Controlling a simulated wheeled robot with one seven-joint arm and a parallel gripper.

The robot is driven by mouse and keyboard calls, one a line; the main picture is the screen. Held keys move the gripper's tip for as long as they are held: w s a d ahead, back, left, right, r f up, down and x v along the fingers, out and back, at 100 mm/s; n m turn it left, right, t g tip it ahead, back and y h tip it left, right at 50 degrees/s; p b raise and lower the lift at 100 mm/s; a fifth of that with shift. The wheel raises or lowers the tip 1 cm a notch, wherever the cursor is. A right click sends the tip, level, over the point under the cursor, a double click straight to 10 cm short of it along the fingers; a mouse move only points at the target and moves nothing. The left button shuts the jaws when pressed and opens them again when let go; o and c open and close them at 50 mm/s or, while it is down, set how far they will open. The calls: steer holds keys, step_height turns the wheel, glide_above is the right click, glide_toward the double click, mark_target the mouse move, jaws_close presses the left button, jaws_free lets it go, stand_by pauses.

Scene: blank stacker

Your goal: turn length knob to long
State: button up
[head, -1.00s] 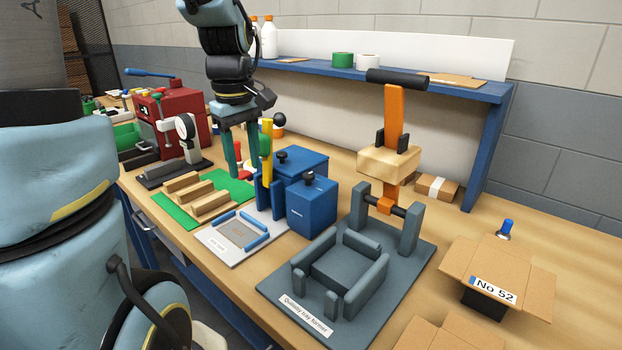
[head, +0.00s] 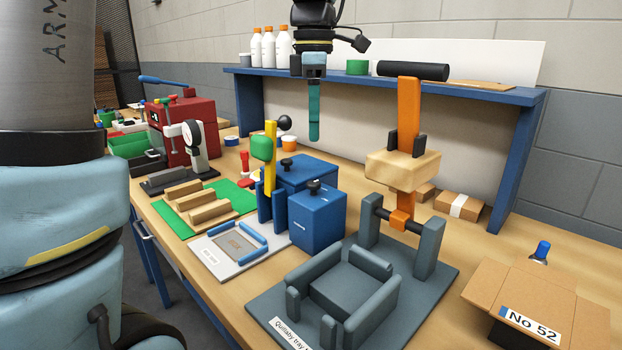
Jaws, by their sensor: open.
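My gripper (head: 314,136) hangs fingers down above the blue boxes, seen edge-on so its fingers overlap. It is open, with nothing visible in it. A black knob (head: 314,187) sits on top of the front blue box (head: 318,218). Another black knob (head: 289,143) shows at the rear blue box (head: 305,172). No readable mark shows which one is the length knob, or its setting. The gripper is apart from both knobs. A yellow lever (head: 270,165) with a green pad (head: 262,148) and a black ball (head: 284,122) stands left of the boxes.
A grey tray former (head: 420,270) with an orange lever (head: 408,115) and wooden block stands right of the boxes. A blue shelf (head: 470,93) with bottles runs behind. A cardboard box (head: 485,285) marked No 52 is at the right. Wooden steps (head: 190,200) stand at the left.

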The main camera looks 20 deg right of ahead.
mark_target(314, 182)
step_height(314, 182, down, 11)
steer(key=shift+r+p, duration=0.2)
steer(key=shift+p, duration=0.4)
steer(key=shift+c, duration=0.4)
jaws_close()
